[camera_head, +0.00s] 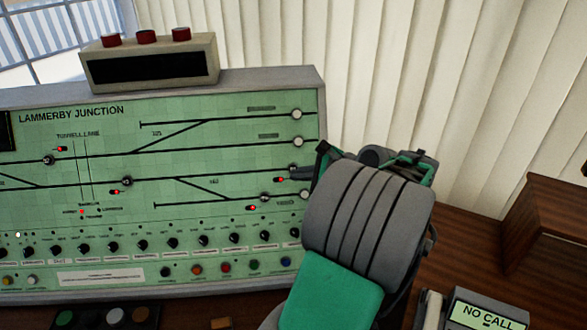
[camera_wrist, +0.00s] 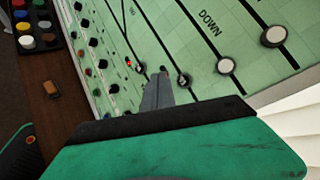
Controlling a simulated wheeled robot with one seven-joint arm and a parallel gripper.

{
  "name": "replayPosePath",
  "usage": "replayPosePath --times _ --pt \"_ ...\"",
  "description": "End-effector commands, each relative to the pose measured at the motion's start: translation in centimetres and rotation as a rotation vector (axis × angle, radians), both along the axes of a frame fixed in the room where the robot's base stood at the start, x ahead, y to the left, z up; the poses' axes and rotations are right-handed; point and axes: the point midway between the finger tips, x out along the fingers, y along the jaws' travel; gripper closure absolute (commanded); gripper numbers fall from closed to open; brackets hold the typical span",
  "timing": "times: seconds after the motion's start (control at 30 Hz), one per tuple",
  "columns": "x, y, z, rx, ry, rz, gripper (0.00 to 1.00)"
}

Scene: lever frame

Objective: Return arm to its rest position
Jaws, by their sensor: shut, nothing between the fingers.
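My arm (camera_head: 365,225), grey with green parts, is raised in front of the right end of a green track-diagram panel (camera_head: 225,150) labelled "LAMMERBY JUNCTION". My gripper (camera_head: 293,173) points at the panel's right side, close to a red light (camera_head: 279,180). In the wrist view my gripper (camera_wrist: 158,80) shows as grey fingers shut together with nothing between them. Its tips lie over the panel near a small black knob (camera_wrist: 184,81); I cannot tell whether they touch the panel.
A box with red buttons (camera_head: 149,62) stands on top of the panel. A "NO CALL" unit (camera_head: 487,312) and a wooden shelf (camera_head: 545,225) are at the right. A small orange-brown block (camera_wrist: 51,89) lies on the desk. White blinds (camera_head: 420,70) hang behind.

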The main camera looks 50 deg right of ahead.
Motion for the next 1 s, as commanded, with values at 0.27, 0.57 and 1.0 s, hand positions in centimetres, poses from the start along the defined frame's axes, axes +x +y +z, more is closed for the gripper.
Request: replayPosePath --times 0.27,0.57,1.0 --pt "0.1 0.1 0.0 -0.003 0.002 0.003 1.00" --pt "5.8 13.8 -1.1 -0.529 0.186 0.541 1.00" --pt "-3.3 34.1 -3.1 -1.497 0.221 1.722 1.00"
